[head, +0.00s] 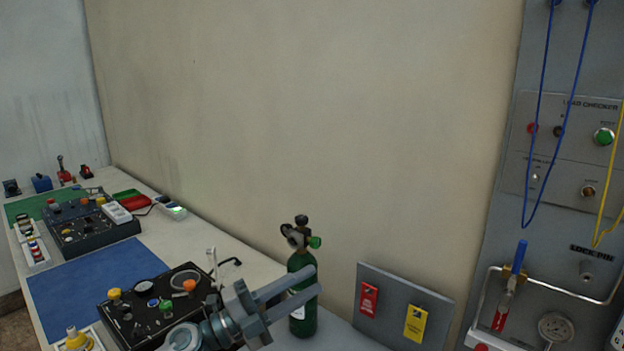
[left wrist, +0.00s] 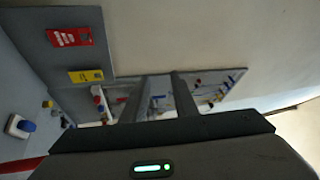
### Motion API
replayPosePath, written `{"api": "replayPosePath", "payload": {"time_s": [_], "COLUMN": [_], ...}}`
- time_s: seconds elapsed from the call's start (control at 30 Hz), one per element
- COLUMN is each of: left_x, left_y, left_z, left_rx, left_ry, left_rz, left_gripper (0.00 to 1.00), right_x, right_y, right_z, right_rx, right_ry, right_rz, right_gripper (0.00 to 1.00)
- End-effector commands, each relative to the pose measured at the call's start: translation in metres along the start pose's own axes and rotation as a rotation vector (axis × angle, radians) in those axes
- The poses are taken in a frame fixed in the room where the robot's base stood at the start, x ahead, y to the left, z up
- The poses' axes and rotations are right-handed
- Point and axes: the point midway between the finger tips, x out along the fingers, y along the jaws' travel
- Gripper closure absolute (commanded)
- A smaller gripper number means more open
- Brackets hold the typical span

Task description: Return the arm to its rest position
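My left gripper (head: 314,279) is in the lower middle of the head view, with its two fingers parallel and a gap between them. In the left wrist view the fingers (left wrist: 166,98) are apart, with only a distant panel showing through the gap, so it is open and empty. In the head view the fingers cross in front of a green oxygen cylinder (head: 303,324), which stands upright on the table. No cylinder shows between the fingers in the wrist view. My right gripper is not in view.
A grey plate with a red tag (head: 369,300) and a yellow tag (head: 415,324) is right of the cylinder. A black control box (head: 150,309) and a blue mat (head: 95,275) lie left. A tall grey panel with blue cables (head: 541,115) stands at the right.

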Motion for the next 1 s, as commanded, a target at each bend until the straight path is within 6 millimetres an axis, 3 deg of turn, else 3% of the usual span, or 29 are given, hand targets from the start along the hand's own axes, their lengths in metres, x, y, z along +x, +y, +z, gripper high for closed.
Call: {"api": "replayPosePath", "payload": {"time_s": [0.13,0.27,0.4,0.57,0.77,0.9,1.0], "left_x": [-0.025,-0.064,-0.119,-0.193,-0.283,-0.338,-0.367], "left_y": [-0.003,0.008,0.040,0.096,0.175,0.223,0.247], "left_z": [0.013,0.032,0.048,0.047,0.008,-0.041,-0.075], "left_rx": [-0.176,-0.330,-0.507,-0.714,-0.958,-1.114,-1.201], "left_ry": [-0.216,-0.434,-0.688,-0.988,-1.331,-1.534,-1.642], "left_rz": [-0.183,-0.293,-0.358,-0.362,-0.273,-0.166,-0.086], "left_gripper": [0.74,0.74,0.74,0.74,0.74,0.74,0.74], "right_x": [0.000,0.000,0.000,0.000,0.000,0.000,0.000], "right_y": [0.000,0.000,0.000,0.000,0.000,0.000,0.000], "right_z": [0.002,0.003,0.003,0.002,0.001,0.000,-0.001], "right_rx": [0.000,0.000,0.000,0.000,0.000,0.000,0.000], "right_ry": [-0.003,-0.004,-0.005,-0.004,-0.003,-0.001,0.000], "right_rz": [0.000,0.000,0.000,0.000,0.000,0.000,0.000], "right_gripper": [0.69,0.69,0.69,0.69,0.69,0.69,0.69]}}
